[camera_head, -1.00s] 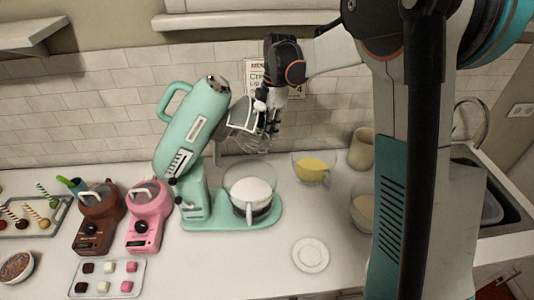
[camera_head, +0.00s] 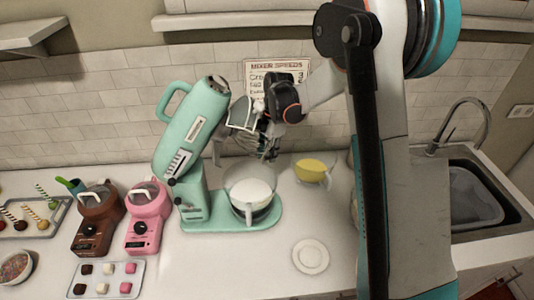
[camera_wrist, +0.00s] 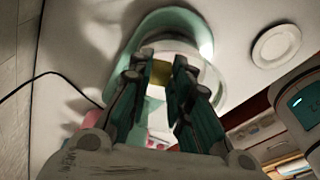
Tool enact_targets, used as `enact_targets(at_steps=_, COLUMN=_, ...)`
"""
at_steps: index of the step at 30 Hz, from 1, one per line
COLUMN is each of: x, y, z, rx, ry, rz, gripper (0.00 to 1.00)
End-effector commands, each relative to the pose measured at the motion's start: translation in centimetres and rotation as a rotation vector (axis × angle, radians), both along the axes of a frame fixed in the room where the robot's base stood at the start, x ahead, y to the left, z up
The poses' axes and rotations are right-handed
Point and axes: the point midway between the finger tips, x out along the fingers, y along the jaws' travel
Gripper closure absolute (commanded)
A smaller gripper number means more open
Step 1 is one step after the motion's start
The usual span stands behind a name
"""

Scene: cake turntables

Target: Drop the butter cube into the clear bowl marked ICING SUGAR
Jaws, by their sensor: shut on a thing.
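A clear bowl (camera_head: 244,213) with white powder in it stands on the base of the mint-green mixer (camera_head: 190,135). I cannot read any marking on it. My gripper (camera_head: 271,153) is above the bowl's right rear side, pointing down. In the wrist view the fingers (camera_wrist: 160,78) are shut on the yellow butter cube (camera_wrist: 161,73), with the round bowl rim (camera_wrist: 206,75) beyond it. In the head view the cube is too small or hidden to make out. The mixer head is tilted up, with its whisk (camera_head: 240,142) close beside my gripper.
A clear jug with yellow contents (camera_head: 312,172) stands right of the mixer. A small white plate (camera_head: 310,256) lies in front. Brown (camera_head: 98,215) and pink (camera_head: 148,213) small machines and a sweets tray (camera_head: 106,279) are left. My arm hides part of the right counter.

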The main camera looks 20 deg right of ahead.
Motion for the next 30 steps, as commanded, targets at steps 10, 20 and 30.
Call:
enact_targets(at_steps=10, x=0.0, y=0.0, z=-0.9, rx=0.000, ry=0.000, rz=0.000, gripper=0.93)
enact_targets(at_steps=20, x=0.0, y=0.0, z=-1.2, rx=0.000, ry=0.000, rz=0.000, gripper=0.61)
enact_targets(at_steps=30, x=0.0, y=0.0, z=-1.1, rx=0.000, ry=0.000, rz=0.000, gripper=0.61)
